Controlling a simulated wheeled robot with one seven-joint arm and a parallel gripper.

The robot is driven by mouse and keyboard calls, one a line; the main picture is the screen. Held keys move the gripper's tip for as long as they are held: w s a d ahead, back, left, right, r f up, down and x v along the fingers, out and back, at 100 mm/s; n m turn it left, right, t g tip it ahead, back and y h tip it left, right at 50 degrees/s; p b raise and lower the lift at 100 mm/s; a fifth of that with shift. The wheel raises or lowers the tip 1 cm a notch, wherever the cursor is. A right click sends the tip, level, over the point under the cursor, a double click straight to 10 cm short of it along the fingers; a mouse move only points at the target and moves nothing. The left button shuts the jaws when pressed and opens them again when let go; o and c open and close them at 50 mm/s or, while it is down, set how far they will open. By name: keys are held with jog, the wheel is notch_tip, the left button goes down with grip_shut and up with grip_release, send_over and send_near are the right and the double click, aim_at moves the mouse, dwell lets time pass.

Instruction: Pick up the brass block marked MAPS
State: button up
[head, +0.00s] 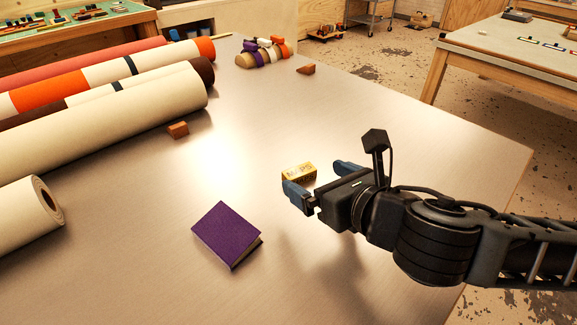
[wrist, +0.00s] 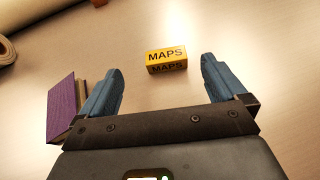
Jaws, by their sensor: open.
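The brass block (head: 299,173) lies on the table in the head view, just beyond my gripper's fingertips. In the wrist view the yellow block (wrist: 166,60) shows the word MAPS on its top and on its near side. My gripper (head: 318,176) comes in from the right, above the table. Its blue fingers are apart, and nothing is between their pads. In the wrist view the block lies ahead of my gripper (wrist: 160,80), roughly midway between the fingers. I cannot tell the exact height of the fingers above the table.
A purple book (head: 227,234) lies left of my gripper. Long rolls (head: 110,118) fill the left side. A small brown wooden block (head: 178,130) and another wooden piece (head: 306,69) lie farther off. The table (head: 400,130) is clear around the brass block.

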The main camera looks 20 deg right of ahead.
aim_at(298, 169)
jog(key=shift+w+d+f, duration=0.2)
jog(key=shift+f, duration=0.05)
jog(key=shift+f+p+x, duration=0.1)
jog(key=shift+p+x, duration=0.35)
jog(key=shift+x, duration=1.4)
jog(key=shift+f+p+x, duration=0.15)
jog(key=shift+p+x, duration=0.3)
jog(key=shift+x, duration=1.35)
jog(key=shift+s+d, duration=0.1)
jog(key=c, duration=1.4)
